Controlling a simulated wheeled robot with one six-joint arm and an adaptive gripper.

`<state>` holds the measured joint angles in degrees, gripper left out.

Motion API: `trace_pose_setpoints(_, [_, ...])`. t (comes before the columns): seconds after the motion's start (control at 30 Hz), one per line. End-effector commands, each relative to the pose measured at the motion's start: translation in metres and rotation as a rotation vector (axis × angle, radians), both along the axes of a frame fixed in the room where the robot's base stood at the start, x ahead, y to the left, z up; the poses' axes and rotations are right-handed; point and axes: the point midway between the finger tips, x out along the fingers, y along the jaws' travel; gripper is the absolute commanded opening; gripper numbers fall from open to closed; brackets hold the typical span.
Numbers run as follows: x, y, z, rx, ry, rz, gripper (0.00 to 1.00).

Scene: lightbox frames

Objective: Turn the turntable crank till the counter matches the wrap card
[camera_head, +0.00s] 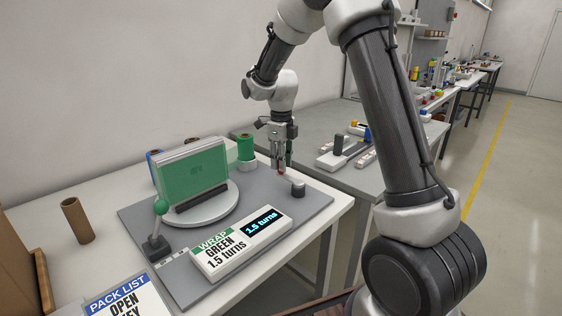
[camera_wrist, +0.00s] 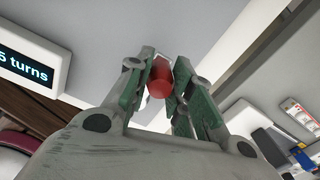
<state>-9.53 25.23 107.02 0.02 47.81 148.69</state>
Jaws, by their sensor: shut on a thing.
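My gripper (camera_head: 281,170) is at the back right of the grey base board (camera_head: 310,215). Its fingers are shut on a red crank knob, which shows between the fingertips in the wrist view (camera_wrist: 160,78). In the head view the fingers mostly hide the knob. The turntable (camera_head: 200,216) is a round pale disc carrying an upright panel or box in green wrap (camera_head: 195,165). The wrap card (camera_head: 222,258) reads "WRAP GREEN 1.5 turns". The lit counter (camera_head: 262,222) beside that text also reads "1.5 turns"; the wrist view shows part of it (camera_wrist: 25,66).
A green-knobbed lever (camera_head: 160,207) stands at the board's left. A short metal cylinder (camera_head: 298,188) stands near my gripper. A green roll (camera_head: 245,150) is behind the turntable, a brown tube (camera_head: 77,220) at left. A pack list card (camera_head: 128,300) lies in front.

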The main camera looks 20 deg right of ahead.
Motion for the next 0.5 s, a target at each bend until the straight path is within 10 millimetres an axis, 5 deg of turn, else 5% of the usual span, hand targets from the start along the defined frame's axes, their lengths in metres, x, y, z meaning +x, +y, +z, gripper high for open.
trace_pose_setpoints(0.03, [0.0016,0.0002,0.0011,0.000,-0.005,0.001,0.00])
trace_pose_setpoints(0.07, [0.0016,0.0002,0.0011,0.000,-0.005,0.001,0.24])
trace_pose_setpoints(0.2, [0.0013,0.0002,0.0010,0.000,-0.004,0.001,0.46])
trace_pose_setpoints(0.5, [0.0007,0.0001,0.0017,0.000,-0.003,0.001,0.46])
